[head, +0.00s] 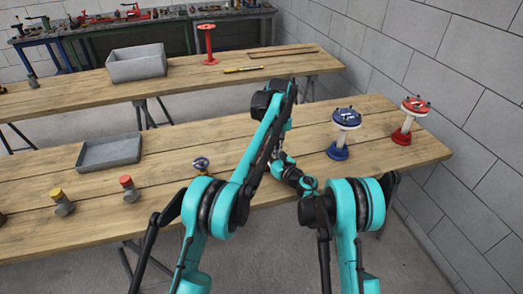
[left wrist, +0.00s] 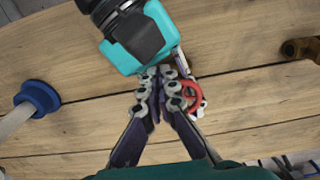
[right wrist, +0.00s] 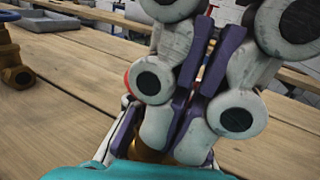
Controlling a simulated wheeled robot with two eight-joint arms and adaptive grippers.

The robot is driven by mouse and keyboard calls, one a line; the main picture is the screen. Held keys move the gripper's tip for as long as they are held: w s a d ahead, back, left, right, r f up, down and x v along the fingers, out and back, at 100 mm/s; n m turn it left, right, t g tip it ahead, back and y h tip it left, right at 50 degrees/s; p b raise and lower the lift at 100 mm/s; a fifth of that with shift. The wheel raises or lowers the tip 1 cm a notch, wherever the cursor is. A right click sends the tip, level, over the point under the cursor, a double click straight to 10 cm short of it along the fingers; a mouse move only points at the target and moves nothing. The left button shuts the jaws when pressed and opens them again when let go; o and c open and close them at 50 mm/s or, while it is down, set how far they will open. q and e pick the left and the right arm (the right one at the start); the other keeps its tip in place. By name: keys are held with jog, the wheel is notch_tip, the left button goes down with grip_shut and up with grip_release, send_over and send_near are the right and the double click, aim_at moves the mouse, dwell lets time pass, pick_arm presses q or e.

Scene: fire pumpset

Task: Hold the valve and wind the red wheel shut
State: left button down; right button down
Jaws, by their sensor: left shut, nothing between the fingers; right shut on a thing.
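The red wheel (left wrist: 193,95) shows in the left wrist view as a partly hidden ring, right beside the tips of my left gripper (left wrist: 163,82). That gripper is shut with nothing seen between its fingers. The brass valve body (right wrist: 150,152) shows as a small patch low in the right wrist view, between the grey pads of my right gripper (right wrist: 168,135), which is shut on it. The left gripper's fingers stand very close over it there. In the head view both grippers meet near the table's front edge, and my arms hide most of the valve.
A brass valve with a blue wheel (head: 201,164) stands to the left. A blue spool stand (head: 338,152) and a red one (head: 402,137) stand to the right. A grey tray (head: 110,152) and red-capped (head: 127,182) and yellow-capped (head: 57,194) fittings are farther left.

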pick_arm(q)
jog(key=shift+w+a, duration=0.1)
dwell(0.7)
jog(key=shift+s+a, duration=0.2)
jog(key=shift+a, duration=0.15)
jog(key=shift+s+a, duration=0.3)
jog(key=shift+a, duration=0.35)
jog(key=shift+a, duration=0.75)
notch_tip(320, 180, up, 6)
jog(key=shift+s, duration=0.45)
dwell(0.5)
